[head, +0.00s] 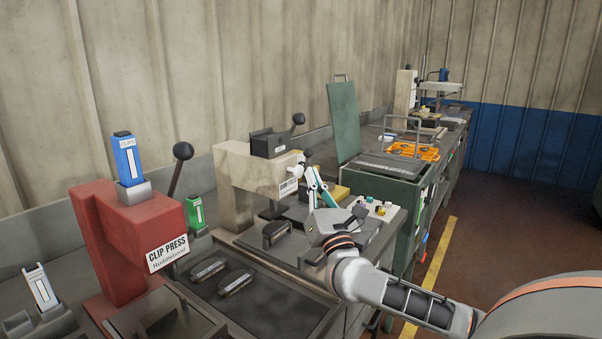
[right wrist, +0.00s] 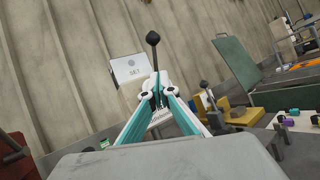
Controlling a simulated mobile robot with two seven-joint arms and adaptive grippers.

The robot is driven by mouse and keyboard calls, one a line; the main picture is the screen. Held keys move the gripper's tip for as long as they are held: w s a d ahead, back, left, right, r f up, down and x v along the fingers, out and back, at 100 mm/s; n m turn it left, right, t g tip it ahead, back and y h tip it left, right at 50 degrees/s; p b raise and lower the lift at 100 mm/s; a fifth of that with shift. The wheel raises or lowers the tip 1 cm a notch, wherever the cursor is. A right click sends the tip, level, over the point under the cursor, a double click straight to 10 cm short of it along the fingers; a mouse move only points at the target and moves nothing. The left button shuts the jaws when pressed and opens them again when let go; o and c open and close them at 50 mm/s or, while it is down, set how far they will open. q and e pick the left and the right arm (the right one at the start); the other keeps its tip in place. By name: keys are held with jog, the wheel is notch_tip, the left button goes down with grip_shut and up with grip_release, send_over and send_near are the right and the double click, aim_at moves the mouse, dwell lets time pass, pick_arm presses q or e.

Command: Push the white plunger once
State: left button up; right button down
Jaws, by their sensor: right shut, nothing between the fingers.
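My right gripper (head: 314,177), with white and teal fingers, is raised at the front right end of the beige press (head: 235,175). Its fingers are shut and hold nothing. In the right wrist view the fingertips (right wrist: 156,95) meet in front of a white part (right wrist: 161,78), which looks like the white plunger; the fingers hide its lower part. I cannot tell whether the fingertips touch it. A black ball-topped lever (right wrist: 153,40) rises just behind. My left gripper is not in view.
The red clip press (head: 125,235) stands at the left, with blue (head: 129,160) and green (head: 195,211) dispensers. Brake shoes (head: 236,282) lie on the dark mat (head: 268,298). A green cabinet (head: 390,185) with a raised lid (head: 343,120) stands beyond my right arm.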

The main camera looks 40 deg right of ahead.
jog(key=s, duration=0.2)
jog(key=s+d, duration=0.1)
jog(key=s, duration=0.1)
jog(key=shift+s+d+p, duration=0.2)
jog(key=shift+s+p, duration=0.2)
dwell(0.6)
